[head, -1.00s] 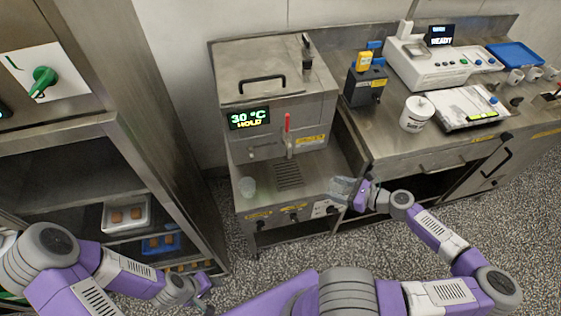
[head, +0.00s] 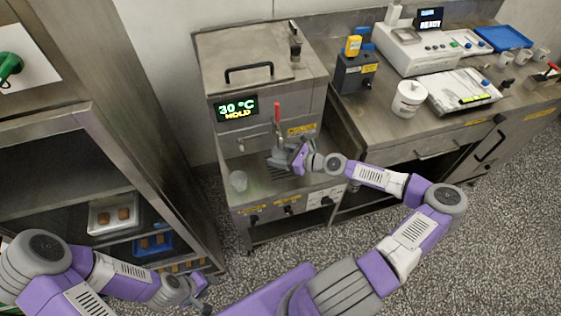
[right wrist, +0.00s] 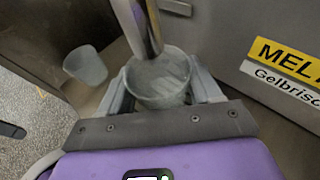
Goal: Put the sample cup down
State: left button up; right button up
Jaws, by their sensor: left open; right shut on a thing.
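The sample cup (right wrist: 160,82), a clear, frosted cup, sits between the fingers of my right gripper (right wrist: 163,95) in the right wrist view. It appears upright, below a metal spout (right wrist: 138,25). In the head view my right gripper (head: 282,160) is in front of the machine, below its red lever; the held cup is hard to make out there. My right gripper is shut on the cup. Whether the cup touches the surface below cannot be told. My left gripper (head: 199,300) is open and low at the lower left, away from the machine.
A second clear cup (head: 238,181) stands at the left of the machine's front deck; it also shows in the right wrist view (right wrist: 85,65). The machine display (head: 236,107) reads 30 °C HOLD. A white tub (head: 408,99) stands on the right counter. Deck room lies between the cups.

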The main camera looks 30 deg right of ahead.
notch_tip(320, 180, down, 4)
jog(key=shift+r+b, duration=0.25)
jog(key=shift+b, duration=0.5)
jog(key=o, duration=0.7)
jog(key=shift+f, duration=0.15)
jog(key=shift+c, duration=0.2)
jog(key=o, duration=0.5)
